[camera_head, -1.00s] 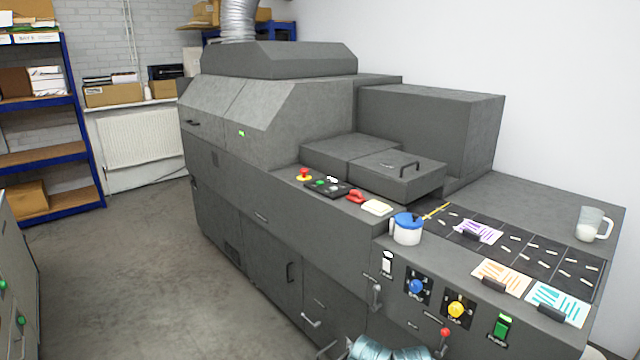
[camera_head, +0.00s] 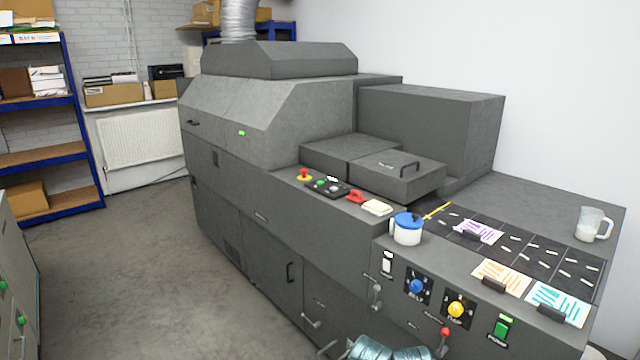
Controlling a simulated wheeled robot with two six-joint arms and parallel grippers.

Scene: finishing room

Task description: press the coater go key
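The coater (camera_head: 270,110) is a large dark grey machine filling the middle of the view. A small black key panel (camera_head: 327,189) lies on its top ledge, with a green key (camera_head: 320,183) and another small round key beside it. A red mushroom button on a yellow base (camera_head: 304,174) stands at the panel's left. I cannot read which key is marked go.
A red object (camera_head: 356,196), a cream pad (camera_head: 377,207) and a blue-lidded white pot (camera_head: 407,229) stand along the ledge. Printed sheets (camera_head: 500,274) and a clear jug (camera_head: 592,224) lie to the right. The floor (camera_head: 130,270) at left is clear.

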